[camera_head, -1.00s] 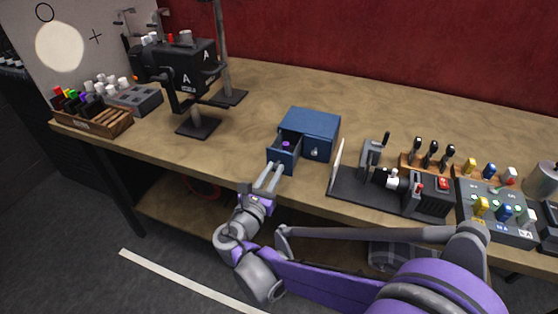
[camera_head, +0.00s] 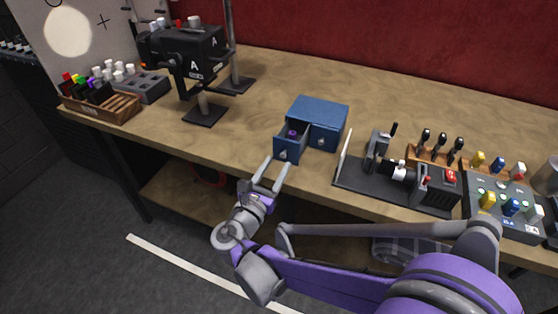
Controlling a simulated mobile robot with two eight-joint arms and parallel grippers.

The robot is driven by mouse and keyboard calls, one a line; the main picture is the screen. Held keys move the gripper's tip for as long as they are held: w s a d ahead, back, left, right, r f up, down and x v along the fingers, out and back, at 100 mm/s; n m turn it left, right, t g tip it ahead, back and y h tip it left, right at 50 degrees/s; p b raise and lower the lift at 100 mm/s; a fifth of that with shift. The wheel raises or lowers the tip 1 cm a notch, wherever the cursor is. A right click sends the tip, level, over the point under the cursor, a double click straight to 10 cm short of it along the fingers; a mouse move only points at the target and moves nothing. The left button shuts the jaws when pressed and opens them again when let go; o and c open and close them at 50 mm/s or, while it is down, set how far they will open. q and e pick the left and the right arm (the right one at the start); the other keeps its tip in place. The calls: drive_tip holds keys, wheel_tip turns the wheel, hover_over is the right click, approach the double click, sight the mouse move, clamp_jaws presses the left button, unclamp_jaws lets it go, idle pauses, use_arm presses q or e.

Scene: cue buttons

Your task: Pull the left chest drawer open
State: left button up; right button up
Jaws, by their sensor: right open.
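A small blue chest (camera_head: 319,112) with two drawers stands near the front edge of the wooden workbench. Its left drawer (camera_head: 288,152) is pulled out toward the front, and a small purple object (camera_head: 292,134) shows inside it. The right drawer (camera_head: 321,139) is shut, with a round pale knob. My right gripper (camera_head: 271,175) is open and empty, just in front of and below the left drawer's front, and looks apart from it. My left gripper is not in view.
Right of the chest stand a dark vise-like device (camera_head: 376,178) and a button panel (camera_head: 505,208). A black lamp-like apparatus (camera_head: 188,65) and a wooden marker rack (camera_head: 103,105) stand to the left. The bench (camera_head: 235,130) left of the chest is clear.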

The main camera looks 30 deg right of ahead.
drive_tip(key=v, duration=0.8)
drive_tip(key=s+d+f+m+g+y, duration=0.5)
drive_tip(key=s+f+m+g+y, duration=0.3)
drive_tip(key=s+f+m, duration=0.75)
drive_tip(key=s+a+r+m+t+y, duration=0.15)
drive_tip(key=a+m+y, duration=0.35)
drive_tip(key=m, duration=0.6)
wheel_tip(320, 180, up, 13)
drive_tip(key=w+p, duration=0.2)
drive_tip(key=p, duration=1)
drive_tip(key=shift+d+r+y, duration=0.2)
drive_tip(key=shift+d+y, duration=0.1)
drive_tip(key=shift+y, duration=0.1)
